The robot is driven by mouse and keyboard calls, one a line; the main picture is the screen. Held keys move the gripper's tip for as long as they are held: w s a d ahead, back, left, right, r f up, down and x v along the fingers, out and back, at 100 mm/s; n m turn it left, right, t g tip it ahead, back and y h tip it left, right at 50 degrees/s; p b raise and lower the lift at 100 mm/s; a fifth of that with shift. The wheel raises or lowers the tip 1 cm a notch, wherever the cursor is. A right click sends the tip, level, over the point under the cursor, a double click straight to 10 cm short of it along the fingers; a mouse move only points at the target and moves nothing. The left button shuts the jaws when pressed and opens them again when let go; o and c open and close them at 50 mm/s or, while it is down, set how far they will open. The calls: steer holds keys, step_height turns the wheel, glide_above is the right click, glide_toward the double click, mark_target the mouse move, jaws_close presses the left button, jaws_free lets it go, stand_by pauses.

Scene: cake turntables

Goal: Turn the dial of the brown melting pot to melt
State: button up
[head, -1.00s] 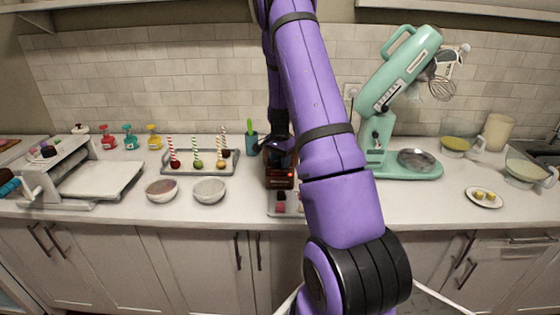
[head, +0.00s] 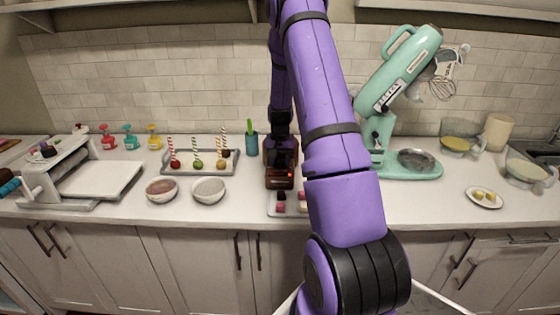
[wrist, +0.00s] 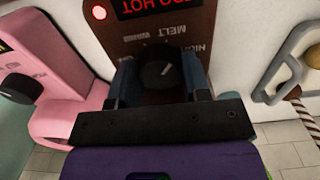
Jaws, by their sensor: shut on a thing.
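The brown melting pot (head: 279,183) stands on the counter below my wrist in the head view, partly hidden by my arm. In the wrist view its brown front panel (wrist: 124,50) shows upside down, with a lit red lamp and a red "TOO HOT" display. The labels "MELT" and "HIGH" are readable. The black dial (wrist: 160,72) sits between the fingers of my gripper (wrist: 158,84), which is shut on it. The dial's white mark points up and right in the wrist view, seemingly between those labels. The exact setting is unclear.
A pink appliance (wrist: 72,70) with a black knob is close on the left in the wrist view. A grey tray (head: 233,170) of cake pops and two bowls stand left of the pot. A small tray of sweets (head: 272,208) lies in front; a teal mixer (head: 405,70) stands right.

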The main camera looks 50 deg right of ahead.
mark_target(280, 161)
steer(key=shift+n, duration=1.2)
steer(key=o, duration=0.9)
steer(key=shift+o, duration=0.2)
steer(key=shift+r, duration=0.1)
step_height(280, 161, up, 11)
steer(key=shift+f, duration=0.2)
